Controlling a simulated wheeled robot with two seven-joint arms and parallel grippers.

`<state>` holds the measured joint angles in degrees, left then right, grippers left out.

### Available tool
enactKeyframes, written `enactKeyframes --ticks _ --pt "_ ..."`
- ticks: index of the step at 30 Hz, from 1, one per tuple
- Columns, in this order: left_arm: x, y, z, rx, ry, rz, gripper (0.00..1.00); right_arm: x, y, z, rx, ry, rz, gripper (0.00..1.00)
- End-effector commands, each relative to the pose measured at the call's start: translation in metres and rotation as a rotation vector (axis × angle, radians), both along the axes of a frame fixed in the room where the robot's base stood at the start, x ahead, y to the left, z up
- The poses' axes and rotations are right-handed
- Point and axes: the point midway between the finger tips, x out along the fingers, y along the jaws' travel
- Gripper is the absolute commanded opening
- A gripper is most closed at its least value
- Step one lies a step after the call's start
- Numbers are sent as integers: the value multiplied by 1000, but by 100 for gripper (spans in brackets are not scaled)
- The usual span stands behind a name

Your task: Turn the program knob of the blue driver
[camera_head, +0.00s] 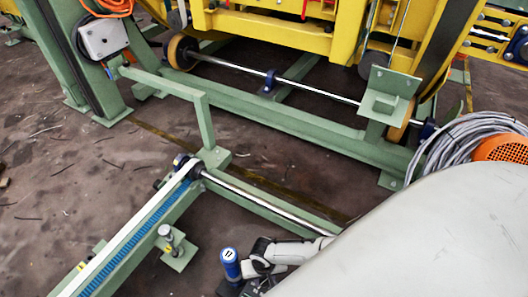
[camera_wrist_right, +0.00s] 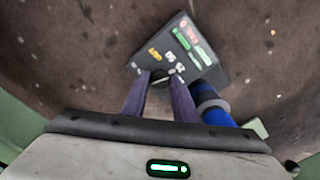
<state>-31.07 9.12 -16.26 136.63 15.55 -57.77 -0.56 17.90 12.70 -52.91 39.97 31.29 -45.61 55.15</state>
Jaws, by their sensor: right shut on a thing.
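The blue driver (camera_head: 231,264) stands at the lower middle of the head view, a blue cylinder with a white mark on its top. In the right wrist view its blue body (camera_wrist_right: 212,108) lies to the right of my fingers, beside a dark panel (camera_wrist_right: 184,48) with coloured labels. My right gripper (camera_wrist_right: 160,82) is shut on the small black program knob (camera_wrist_right: 159,75) at the panel's near edge. The fingers partly cover the knob, and its pointer setting cannot be read. In the head view my right gripper's fingertips are hard to make out beside the driver. My left gripper is not in view.
A green frame with a blue strip (camera_head: 140,240) and a steel shaft (camera_head: 265,201) lies close to the left and behind. A green post foot (camera_head: 178,252) is near the driver. A large pale grey surface (camera_head: 430,240) fills the lower right. Brown floor lies around.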

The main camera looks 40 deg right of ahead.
Motion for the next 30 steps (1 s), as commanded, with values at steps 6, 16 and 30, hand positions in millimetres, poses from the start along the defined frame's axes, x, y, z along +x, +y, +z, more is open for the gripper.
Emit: enactKeyframes --ticks 6,16,30 --pt "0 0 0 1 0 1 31 0 0 0 0 1 27 4" --pt "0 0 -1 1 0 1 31 -1 1 -1 2 1 219 4" --pt "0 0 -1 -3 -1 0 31 -1 1 0 1 3 568 4"
